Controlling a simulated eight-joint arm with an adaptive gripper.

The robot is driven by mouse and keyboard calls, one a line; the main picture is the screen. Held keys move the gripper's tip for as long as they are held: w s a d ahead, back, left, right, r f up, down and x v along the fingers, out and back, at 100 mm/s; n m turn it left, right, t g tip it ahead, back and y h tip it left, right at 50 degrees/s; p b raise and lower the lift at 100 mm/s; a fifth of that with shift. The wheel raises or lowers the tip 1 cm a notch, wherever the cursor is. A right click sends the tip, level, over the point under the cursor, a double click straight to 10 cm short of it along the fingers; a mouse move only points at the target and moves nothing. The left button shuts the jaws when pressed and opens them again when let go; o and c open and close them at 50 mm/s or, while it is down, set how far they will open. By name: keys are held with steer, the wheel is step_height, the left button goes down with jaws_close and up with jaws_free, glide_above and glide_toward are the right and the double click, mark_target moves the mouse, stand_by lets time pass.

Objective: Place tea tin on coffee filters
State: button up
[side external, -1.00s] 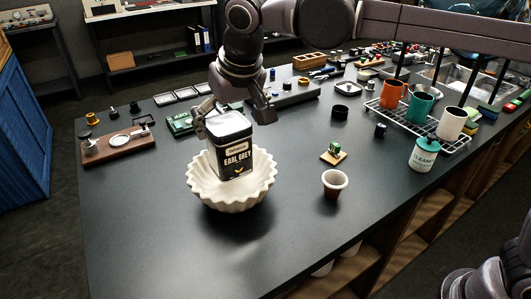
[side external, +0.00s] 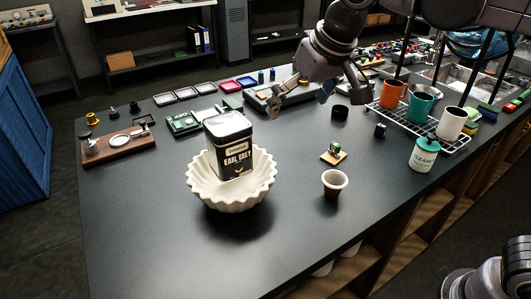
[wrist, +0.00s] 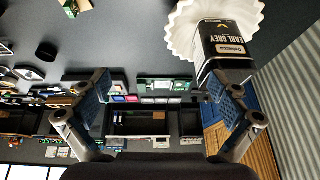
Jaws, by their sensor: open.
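The black tea tin (side external: 229,150), labelled Earl Grey, stands nearly upright, slightly tilted, inside the white fluted coffee filters (side external: 206,184) on the dark table. The tin (wrist: 224,48) and the filters (wrist: 185,28) also show in the wrist view, at the upper right. My gripper (side external: 312,105) is open and empty, raised above the table to the right of and behind the tin, clear of it. Its two fingers also show spread apart in the wrist view (wrist: 160,100). The bottom of the tin is hidden by the filters' rim.
A paper cup (side external: 334,184) and a small green part on a wooden block (side external: 334,153) stand to the right of the filters. A rack of mugs (side external: 420,107) and a cleaner bottle (side external: 424,155) are further right. The front left of the table is clear.

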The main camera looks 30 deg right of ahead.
steer(key=s+d+f, duration=0.4)
steer(key=d+f, duration=0.1)
steer(key=s+d+f+t, duration=0.1)
steer(key=s+d+f, duration=0.2)
steer(key=d+f, duration=0.1)
steer(key=s+d+f+t, duration=0.1)
steer(key=s+d+f, duration=0.3)
steer(key=d+f, duration=0.1)
steer(key=shift+s+d+f, duration=0.3)
steer(key=shift+d+f, duration=0.05)
steer(key=shift+f, duration=0.35)
